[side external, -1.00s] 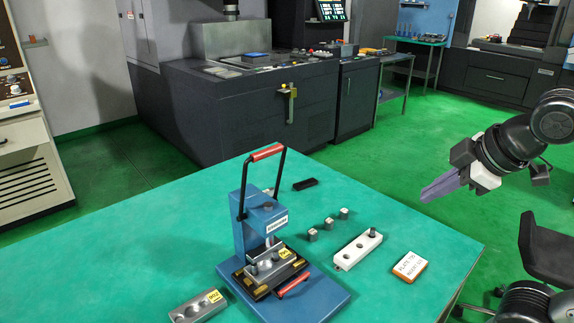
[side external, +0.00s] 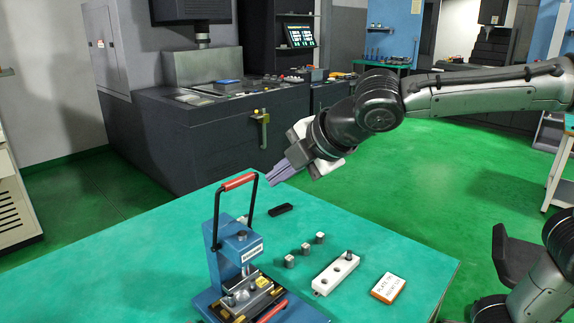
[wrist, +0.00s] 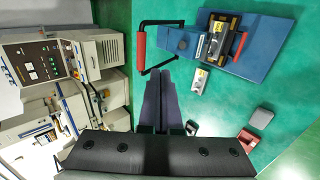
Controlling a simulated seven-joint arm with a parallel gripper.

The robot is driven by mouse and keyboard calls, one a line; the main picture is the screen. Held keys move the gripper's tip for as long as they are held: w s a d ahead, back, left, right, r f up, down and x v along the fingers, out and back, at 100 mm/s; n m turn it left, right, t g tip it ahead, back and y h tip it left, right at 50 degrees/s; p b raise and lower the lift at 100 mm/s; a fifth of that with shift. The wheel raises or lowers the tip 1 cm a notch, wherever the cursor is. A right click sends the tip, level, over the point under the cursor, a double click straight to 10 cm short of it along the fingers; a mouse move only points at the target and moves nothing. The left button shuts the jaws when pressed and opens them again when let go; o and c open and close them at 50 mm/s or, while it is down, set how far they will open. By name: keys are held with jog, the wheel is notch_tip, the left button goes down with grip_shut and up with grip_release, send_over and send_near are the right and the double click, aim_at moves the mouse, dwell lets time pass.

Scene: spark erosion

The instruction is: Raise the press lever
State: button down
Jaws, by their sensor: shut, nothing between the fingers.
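The blue press (side external: 229,262) stands on the green table; it also shows in the wrist view (wrist: 240,62). Its black lever stands up above the body, with a red grip (side external: 240,181) across the top. The wrist view shows the red grip (wrist: 138,52) at upper left of centre. My gripper (side external: 270,179) is shut and empty, close to the right of the grip in the side view. In the wrist view my fingertips (wrist: 160,74) lie just below and right of the grip, seemingly apart from it. The exact gap in depth cannot be told.
A white holed block (side external: 336,274), small metal blocks (side external: 305,249), a black piece (side external: 280,210) and an orange-edged label box (side external: 388,287) lie right of the press. A lower red handle (side external: 272,312) sits at the press front. Large machines stand behind the table.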

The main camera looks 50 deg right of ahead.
jog(key=w+f, duration=0.3)
jog(key=w, duration=0.4)
jog(key=shift+w+f, duration=0.2)
jog(key=shift+f, duration=0.05)
jog(key=w, duration=0.1)
jog(key=w+r, duration=0.1)
jog(key=shift+w, duration=0.3)
